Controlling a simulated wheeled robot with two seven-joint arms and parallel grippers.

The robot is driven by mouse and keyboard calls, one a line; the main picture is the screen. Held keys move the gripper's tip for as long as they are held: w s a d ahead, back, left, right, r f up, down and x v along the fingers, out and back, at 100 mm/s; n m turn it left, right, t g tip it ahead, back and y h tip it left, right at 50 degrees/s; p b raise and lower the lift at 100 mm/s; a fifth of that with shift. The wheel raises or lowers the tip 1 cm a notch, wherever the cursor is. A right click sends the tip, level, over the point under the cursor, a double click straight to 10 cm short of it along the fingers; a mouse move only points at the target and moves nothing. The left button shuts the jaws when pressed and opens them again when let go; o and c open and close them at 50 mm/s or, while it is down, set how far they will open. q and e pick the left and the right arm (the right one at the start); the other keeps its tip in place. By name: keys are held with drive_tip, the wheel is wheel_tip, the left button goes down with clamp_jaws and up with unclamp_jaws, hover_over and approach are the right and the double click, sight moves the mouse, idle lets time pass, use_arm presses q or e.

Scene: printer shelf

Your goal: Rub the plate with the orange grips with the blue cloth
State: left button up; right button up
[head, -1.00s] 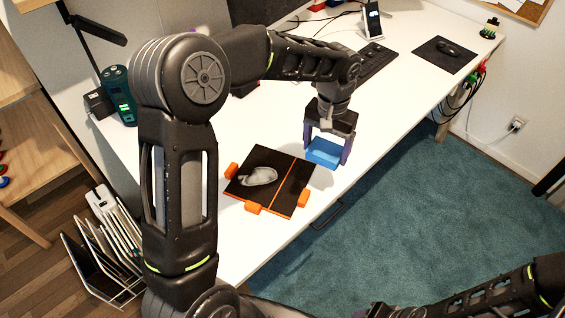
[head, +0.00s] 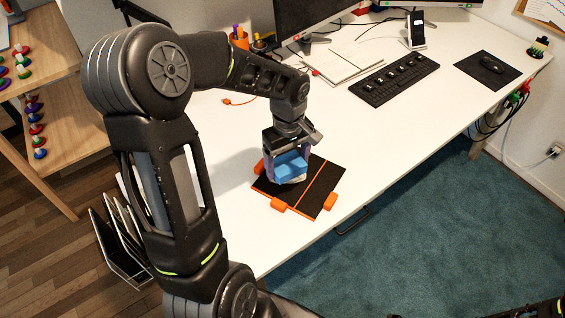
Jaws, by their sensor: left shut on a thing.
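The black plate with orange grips (head: 321,188) lies flat near the front edge of the white desk. An orange line runs across it, and orange grips show at its edges. My left gripper (head: 288,170) is over the left part of the plate, shut on the blue cloth (head: 291,166). The cloth is a folded blue block, low over the plate; I cannot tell for sure whether it touches. A small edge of the grey-white smudge shows under the cloth; the rest is hidden. My right gripper is not in view; only a bit of my right arm shows at the bottom right.
A black keyboard (head: 394,80), an open notebook (head: 344,62), a phone on a stand (head: 416,30) and a mouse on a dark mat (head: 489,66) stand farther back. An orange pen cup (head: 239,39) is behind my left arm. The desk right of the plate is clear.

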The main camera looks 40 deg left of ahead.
use_arm(q)
drive_tip(key=shift+s+a+f+n, duration=0.15)
drive_tip(key=shift+s+a+n, duration=0.25)
drive_tip(key=shift+s+n, duration=0.2)
drive_tip(key=shift+w, duration=0.1)
drive_tip(key=shift+f, duration=0.15)
drive_tip(key=b, duration=0.4)
hover_over(283, 190)
drive_tip(key=shift+a+f, duration=0.15)
drive_tip(key=shift+f, duration=2.7)
drive_tip(key=shift+f, duration=0.15)
drive_tip(key=shift+w+a+b, duration=0.15)
drive_tip(key=shift+w+b, duration=0.15)
drive_tip(key=shift+w, duration=1.4)
